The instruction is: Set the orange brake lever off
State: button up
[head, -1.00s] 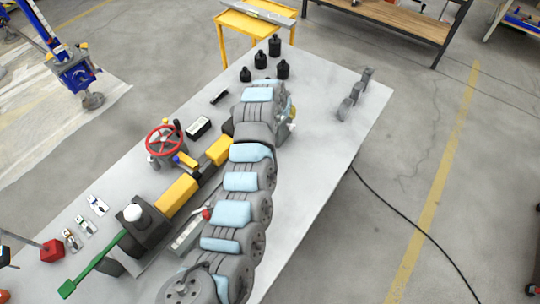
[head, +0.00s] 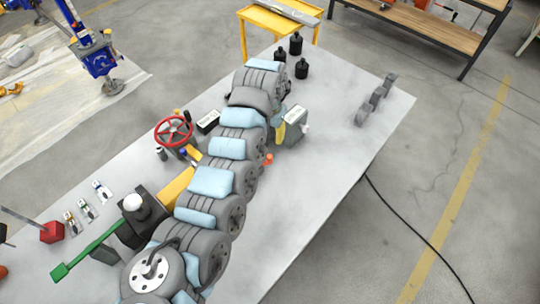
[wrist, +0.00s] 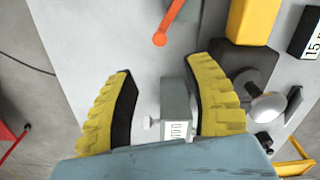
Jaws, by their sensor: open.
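The orange brake lever (wrist: 169,22) shows at the top of the wrist view, a rod ending in a round orange knob. In the head view only its knob (head: 268,158) shows beside my arm; the rest is hidden. My gripper (wrist: 160,66) is open and empty, with its two yellow ribbed fingers wide apart. The knob lies just ahead of the gap between the fingertips, apart from both. A grey box with a counter window (wrist: 174,100) shows between the fingers; in the head view it stands just right of my gripper (head: 281,132).
A yellow beam (wrist: 255,18) and a dark block with a round metal knob (wrist: 264,106) lie right of the right finger. A red handwheel (head: 173,131) and green lever (head: 85,255) are left of my arm.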

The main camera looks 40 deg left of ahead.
aim_at(270, 156)
notch_tip(270, 156, down, 13)
jog(key=shift+r+b, duration=0.2)
jog(key=shift+b, duration=0.2)
grip_shut()
